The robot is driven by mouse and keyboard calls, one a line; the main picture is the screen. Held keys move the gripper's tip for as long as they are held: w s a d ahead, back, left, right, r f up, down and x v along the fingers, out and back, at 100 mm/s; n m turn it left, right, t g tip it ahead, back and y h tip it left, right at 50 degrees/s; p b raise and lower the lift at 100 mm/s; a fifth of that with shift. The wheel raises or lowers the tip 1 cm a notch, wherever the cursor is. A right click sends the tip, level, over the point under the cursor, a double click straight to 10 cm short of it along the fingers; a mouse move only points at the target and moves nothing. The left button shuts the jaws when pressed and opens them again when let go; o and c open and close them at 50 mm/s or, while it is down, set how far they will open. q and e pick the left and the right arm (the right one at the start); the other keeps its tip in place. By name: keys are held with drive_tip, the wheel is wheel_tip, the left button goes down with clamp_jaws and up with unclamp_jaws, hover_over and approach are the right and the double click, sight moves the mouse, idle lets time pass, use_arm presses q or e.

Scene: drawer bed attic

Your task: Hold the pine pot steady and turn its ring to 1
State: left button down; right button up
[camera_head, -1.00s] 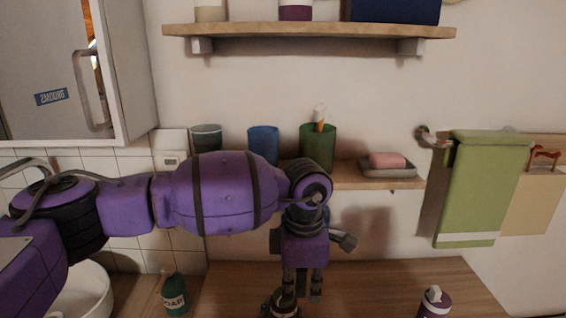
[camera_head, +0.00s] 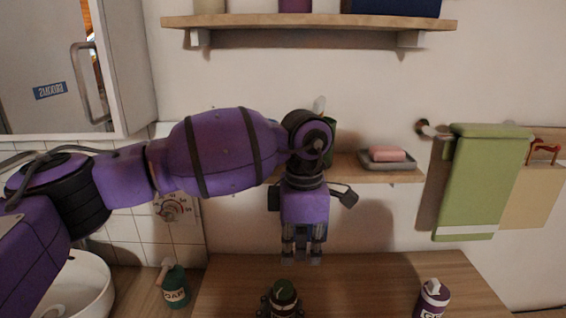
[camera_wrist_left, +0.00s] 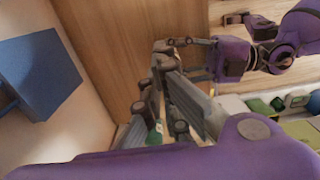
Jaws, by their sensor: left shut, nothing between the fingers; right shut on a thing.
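A small pot (camera_head: 284,292) with a dark green top stands at the bottom edge of the head view, on the wooden counter. I cannot read a name or a number on it, and its lower part is cut off. Dark fingertips of my right gripper (camera_head: 283,308) are at both sides of it, shut on it. My left gripper (camera_head: 302,257) is shut and empty, pointing down above and behind the pot, apart from it. In the left wrist view the right gripper (camera_wrist_left: 185,45) reaches in from the upper right; I cannot make out the pot clearly there.
A green soap bottle (camera_head: 175,288) stands left beside a white basin (camera_head: 85,285). A purple and white bottle (camera_head: 433,298) stands right. A wall shelf (camera_head: 375,176) holds a soap dish (camera_head: 394,163). A dial (camera_head: 171,209) is on the tiles. The counter (camera_head: 365,285) is clear between.

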use_arm(q)
wheel_tip(320, 180, down, 7)
drive_tip(key=shift+f, duration=0.15)
idle(0.4)
drive_tip(key=shift+s+a+f, duration=0.1)
drive_tip(key=shift+f, duration=0.05)
drive_tip(key=shift+a, duration=0.35)
idle(0.5)
drive_tip(key=shift+s+a, duration=0.1)
drive_tip(key=shift+s, duration=0.5)
idle(0.5)
wheel_tip(320, 180, up, 7)
hover_over(295, 297)
drive_tip(key=d, duration=0.1)
drive_tip(key=shift+f, duration=0.2)
idle(0.3)
